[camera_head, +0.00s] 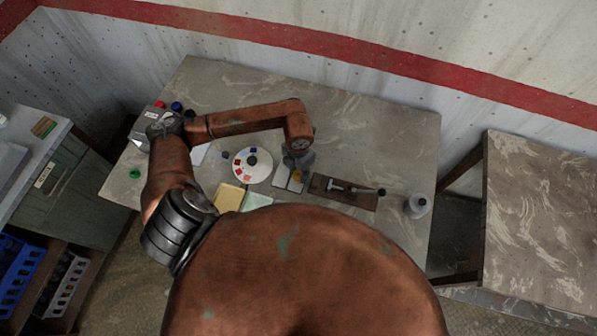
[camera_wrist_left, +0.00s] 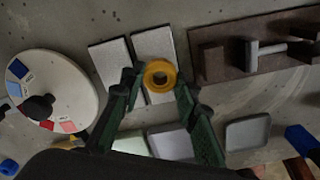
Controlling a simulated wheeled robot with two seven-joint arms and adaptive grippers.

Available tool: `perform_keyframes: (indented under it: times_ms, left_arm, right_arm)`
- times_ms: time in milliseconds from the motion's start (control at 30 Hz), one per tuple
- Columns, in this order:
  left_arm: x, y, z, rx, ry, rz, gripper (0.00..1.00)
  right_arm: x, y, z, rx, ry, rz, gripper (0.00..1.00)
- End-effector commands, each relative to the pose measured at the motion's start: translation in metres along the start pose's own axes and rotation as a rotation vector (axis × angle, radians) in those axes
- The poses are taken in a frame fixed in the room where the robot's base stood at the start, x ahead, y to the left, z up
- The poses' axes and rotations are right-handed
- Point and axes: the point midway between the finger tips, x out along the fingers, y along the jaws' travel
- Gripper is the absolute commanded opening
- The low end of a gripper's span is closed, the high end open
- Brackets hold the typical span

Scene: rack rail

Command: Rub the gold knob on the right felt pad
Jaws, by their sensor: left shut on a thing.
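My right gripper is not in view.
A white disc with coloured patches (camera_head: 251,165) is left of the pads. A brown board (camera_head: 325,188) with a metal handle piece is close on the right. A bottle (camera_head: 417,206) stands at the table's right edge. The back right of the table (camera_head: 380,125) is clear.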

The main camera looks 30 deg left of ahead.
Motion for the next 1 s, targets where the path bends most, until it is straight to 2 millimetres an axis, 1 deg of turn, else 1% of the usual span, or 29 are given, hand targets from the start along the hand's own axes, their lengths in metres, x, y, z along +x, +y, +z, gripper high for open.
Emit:
perform_keyframes:
  times_ms: [533, 1000]
  left_arm:
    - [0.0053, 0.0001, 0.0, 0.0, 0.0, 0.0, 0.0]
    - [0.0063, -0.0012, -0.0025, 0.0, 0.0, 0.0, 0.0]
  right_arm:
    - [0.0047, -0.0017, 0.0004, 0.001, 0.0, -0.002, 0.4]
    - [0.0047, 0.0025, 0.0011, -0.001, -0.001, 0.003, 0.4]
